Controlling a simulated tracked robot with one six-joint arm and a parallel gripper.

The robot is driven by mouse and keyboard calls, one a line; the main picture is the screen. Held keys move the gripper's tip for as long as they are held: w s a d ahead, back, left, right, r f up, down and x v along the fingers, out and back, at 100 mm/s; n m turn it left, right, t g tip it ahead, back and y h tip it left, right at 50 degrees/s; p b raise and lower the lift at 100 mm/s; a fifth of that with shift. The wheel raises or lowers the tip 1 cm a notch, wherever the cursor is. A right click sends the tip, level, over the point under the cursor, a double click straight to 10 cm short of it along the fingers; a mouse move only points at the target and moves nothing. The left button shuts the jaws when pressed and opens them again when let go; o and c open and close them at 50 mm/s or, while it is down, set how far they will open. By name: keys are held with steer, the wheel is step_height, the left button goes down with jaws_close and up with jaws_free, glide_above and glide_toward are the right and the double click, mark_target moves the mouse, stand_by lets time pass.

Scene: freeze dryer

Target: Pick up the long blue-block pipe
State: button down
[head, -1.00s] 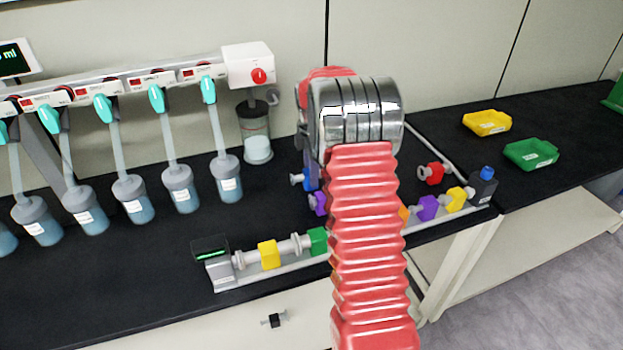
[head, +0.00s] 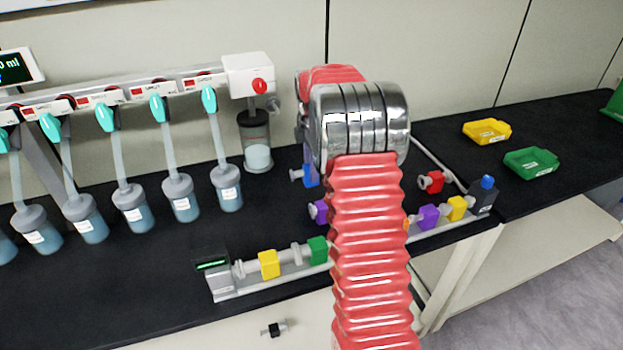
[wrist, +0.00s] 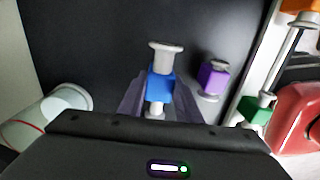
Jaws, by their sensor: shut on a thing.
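The blue-block pipe (wrist: 160,88) is a blue block on a grey pipe with flanged ends. In the wrist view it sits between the two fingers of my gripper (wrist: 160,102), which is shut on the blue block. In the head view a small part of the blue block (head: 311,176) and one grey flange (head: 296,175) show left of my arm; the rest is hidden behind it. I cannot tell whether the pipe is clear of the bench.
A purple-block pipe (wrist: 212,79) stands just right. A rail with yellow (head: 269,264) and green (head: 318,250) blocks runs along the bench front. A red-block pipe (head: 431,182) lies to the right. Flasks on a manifold stand left. Yellow (head: 487,132) and green (head: 531,161) trays lie far right.

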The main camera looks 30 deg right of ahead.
step_height(320, 180, up, 5)
stand_by(0.6)
steer(key=shift+s, duration=0.15)
